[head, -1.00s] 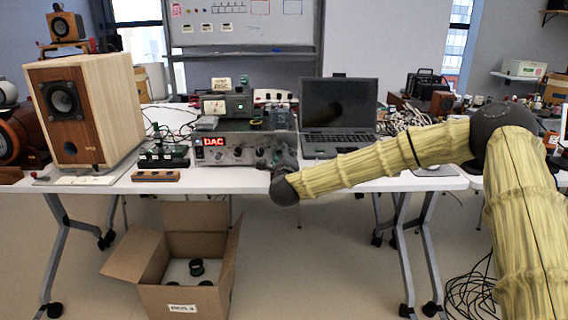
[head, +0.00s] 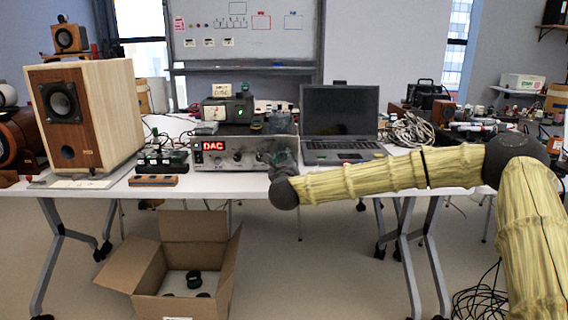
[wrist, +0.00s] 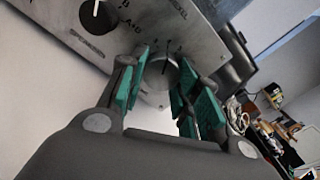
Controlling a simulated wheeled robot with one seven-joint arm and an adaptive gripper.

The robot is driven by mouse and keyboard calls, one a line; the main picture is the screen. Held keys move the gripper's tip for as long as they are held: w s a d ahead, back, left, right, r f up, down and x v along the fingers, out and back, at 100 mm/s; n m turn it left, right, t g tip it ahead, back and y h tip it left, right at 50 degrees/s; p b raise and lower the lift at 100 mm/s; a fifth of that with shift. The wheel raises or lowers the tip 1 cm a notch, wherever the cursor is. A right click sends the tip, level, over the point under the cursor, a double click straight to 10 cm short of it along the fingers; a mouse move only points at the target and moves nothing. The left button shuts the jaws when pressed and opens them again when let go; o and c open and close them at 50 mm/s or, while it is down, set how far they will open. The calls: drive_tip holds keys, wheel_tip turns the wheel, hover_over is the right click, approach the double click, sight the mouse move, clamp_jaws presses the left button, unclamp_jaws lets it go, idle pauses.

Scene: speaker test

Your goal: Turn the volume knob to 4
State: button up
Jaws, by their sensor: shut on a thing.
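A silver amplifier (head: 230,165) with a red display reading DAC stands at the table's front edge; its panel also shows in the wrist view (wrist: 190,35). My gripper (head: 280,158) is at the right end of its front panel. In the wrist view, my gripper (wrist: 157,92) has its green-padded fingers on either side of a round silver knob (wrist: 159,77), shut on it. A dark pointer mark shows near the knob's top, with small marks around it that I cannot read. In the head view my gripper hides this knob.
A black knob (wrist: 97,14) sits on the same panel. A laptop (head: 340,125) stands to the right, a wooden speaker (head: 110,110) to the left. A small wooden block (head: 153,181) lies at the front edge. An open cardboard box (head: 180,260) is on the floor.

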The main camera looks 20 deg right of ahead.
drive_tip(key=shift+f, duration=0.15)
drive_tip(key=o, duration=1)
drive_tip(key=v, duration=1.2)
